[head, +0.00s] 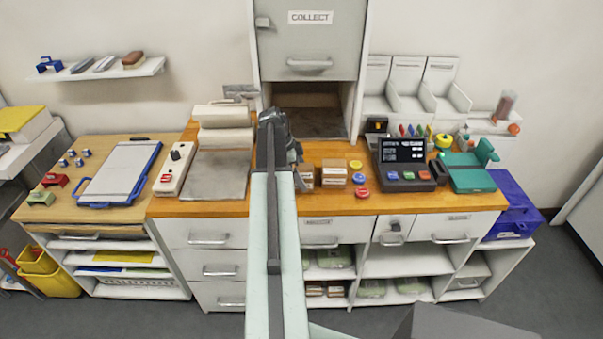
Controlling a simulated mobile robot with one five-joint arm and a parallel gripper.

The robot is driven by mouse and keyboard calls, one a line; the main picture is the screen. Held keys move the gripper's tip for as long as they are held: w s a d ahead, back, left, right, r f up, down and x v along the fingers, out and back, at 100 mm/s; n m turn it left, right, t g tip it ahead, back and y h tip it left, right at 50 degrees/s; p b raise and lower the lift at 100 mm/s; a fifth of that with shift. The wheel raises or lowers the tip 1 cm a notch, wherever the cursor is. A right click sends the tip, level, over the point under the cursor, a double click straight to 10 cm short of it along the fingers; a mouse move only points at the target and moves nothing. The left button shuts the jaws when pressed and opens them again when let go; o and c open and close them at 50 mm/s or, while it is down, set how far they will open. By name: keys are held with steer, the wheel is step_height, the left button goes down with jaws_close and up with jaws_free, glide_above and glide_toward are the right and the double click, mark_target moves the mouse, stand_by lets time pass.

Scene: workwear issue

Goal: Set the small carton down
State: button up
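Two small brown cartons stand side by side on the wooden counter, just right of my arm. The right carton (334,174) shows clearly. The left carton (306,174) is partly covered by the dark gripper parts. My gripper (277,135) is over the counter in front of the open collect compartment. My own arm and wrist hide its fingertips, so I cannot tell whether it holds a carton.
The collect cabinet's door (309,40) is raised above a dark opening. A grey plate (215,174) lies left of my arm. Coloured discs (361,179) and a black terminal (404,161) stand right of the cartons. Bare counter shows along the front edge.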

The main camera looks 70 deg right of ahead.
steer(key=p+v, duration=1.1)
steer(key=shift+r, duration=0.4)
steer(key=shift+w+a+r, duration=0.1)
steer(key=shift+w+r, duration=0.1)
steer(key=shift+r, duration=0.05)
